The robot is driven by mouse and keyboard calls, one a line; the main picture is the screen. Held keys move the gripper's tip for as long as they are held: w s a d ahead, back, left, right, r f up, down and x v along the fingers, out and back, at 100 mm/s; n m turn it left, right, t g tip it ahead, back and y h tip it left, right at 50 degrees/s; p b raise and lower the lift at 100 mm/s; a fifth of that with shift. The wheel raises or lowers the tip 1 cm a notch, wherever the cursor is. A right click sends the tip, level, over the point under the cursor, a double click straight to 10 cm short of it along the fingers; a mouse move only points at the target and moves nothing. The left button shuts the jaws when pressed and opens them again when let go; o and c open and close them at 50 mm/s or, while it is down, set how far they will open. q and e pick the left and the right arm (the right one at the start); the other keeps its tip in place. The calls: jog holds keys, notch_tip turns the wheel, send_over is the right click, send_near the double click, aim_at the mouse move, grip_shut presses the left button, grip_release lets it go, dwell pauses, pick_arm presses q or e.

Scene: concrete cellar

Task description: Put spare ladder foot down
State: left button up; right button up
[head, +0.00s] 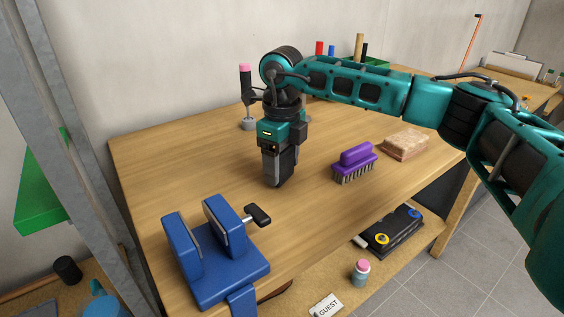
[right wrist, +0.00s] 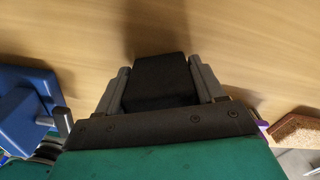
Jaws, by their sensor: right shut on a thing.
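My right gripper (head: 279,178) points down over the wooden workbench (head: 180,165), between the blue vise and the purple brush. In the right wrist view its two grey fingers are shut on a black block, the spare ladder foot (right wrist: 156,82). In the head view the fingers hide most of the foot. The fingertips are at or just above the bench top; I cannot tell whether the foot touches it. My left gripper is not in view.
A blue vise (head: 232,280) stands at the bench's front left. A purple brush (head: 355,160) and a tan block (head: 405,144) lie to the right. A pink-topped tool (head: 245,95) stands behind the gripper. Bare bench top lies left of the gripper.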

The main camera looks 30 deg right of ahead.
jog(key=shift+f, duration=0.15)
jog(key=o, duration=1.1)
notch_tip(320, 180, up, 12)
jog(key=shift+r+p, duration=0.2)
jog(key=shift+p, duration=0.3)
